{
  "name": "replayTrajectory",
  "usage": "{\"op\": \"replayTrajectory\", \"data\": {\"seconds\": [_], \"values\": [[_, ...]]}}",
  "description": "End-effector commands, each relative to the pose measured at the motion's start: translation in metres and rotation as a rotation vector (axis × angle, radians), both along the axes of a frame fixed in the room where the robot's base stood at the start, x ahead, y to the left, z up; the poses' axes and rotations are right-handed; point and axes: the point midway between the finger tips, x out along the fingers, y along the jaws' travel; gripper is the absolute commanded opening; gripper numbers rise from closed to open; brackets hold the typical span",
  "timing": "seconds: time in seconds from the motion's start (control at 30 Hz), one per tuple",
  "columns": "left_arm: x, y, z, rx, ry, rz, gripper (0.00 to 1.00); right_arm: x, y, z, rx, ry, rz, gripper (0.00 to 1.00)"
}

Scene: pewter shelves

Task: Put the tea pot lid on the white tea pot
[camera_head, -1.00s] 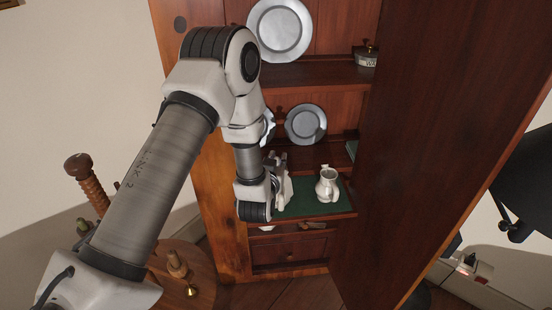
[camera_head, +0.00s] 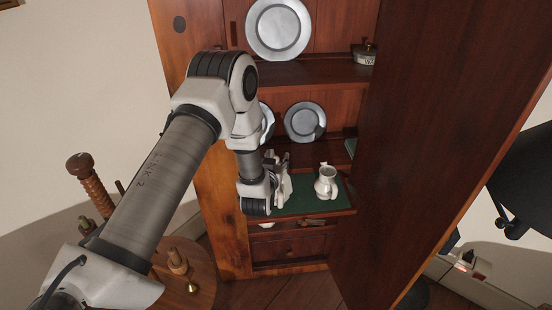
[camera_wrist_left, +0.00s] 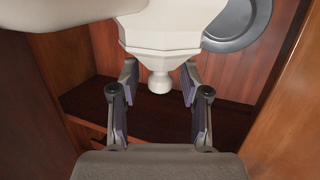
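The white tea pot (camera_head: 326,184) stands upright on the green-covered shelf at the right, with its handle and mouth showing. My left gripper (camera_head: 281,178) is just left of it, above the same shelf and apart from it. In the left wrist view the white faceted tea pot lid (camera_wrist_left: 160,32) is between the fingertips of my left gripper (camera_wrist_left: 159,70). Its round knob points back towards the palm. The fingers are partly closed and appear to bear on the lid's tapered sides, clear of the knob. My right gripper is not in view.
The green shelf (camera_head: 305,202) lies between cabinet sides. A large open door (camera_head: 440,130) closes off the right. Grey plates stand on the shelves above (camera_head: 304,121) and at the top (camera_head: 279,28). A round wooden table (camera_head: 196,262) stands at lower left.

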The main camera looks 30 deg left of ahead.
Motion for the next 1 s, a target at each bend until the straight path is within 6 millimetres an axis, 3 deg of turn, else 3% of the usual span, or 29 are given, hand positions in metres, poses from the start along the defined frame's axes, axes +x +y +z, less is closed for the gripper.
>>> {"op": "replayTrajectory", "data": {"seconds": [0.27, 0.6, 0.8, 0.87, 0.97, 1.0], "values": [[-0.009, -0.004, 0.003, -0.001, 0.002, -0.001, 0.46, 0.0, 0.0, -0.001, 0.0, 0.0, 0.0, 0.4], [-0.084, -0.033, 0.018, 0.0, 0.002, -0.002, 0.46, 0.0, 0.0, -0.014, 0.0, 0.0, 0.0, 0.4], [-0.109, -0.043, 0.022, -0.004, 0.013, -0.004, 0.46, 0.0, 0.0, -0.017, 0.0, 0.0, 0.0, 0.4], [-0.116, -0.048, 0.008, -0.018, 0.065, -0.018, 0.46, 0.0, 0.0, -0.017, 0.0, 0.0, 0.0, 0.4], [-0.142, -0.067, -0.049, -0.079, 0.287, -0.074, 0.46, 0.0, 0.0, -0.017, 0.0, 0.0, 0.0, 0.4], [-0.162, -0.079, -0.079, -0.111, 0.417, -0.105, 0.46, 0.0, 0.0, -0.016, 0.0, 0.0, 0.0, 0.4]]}}
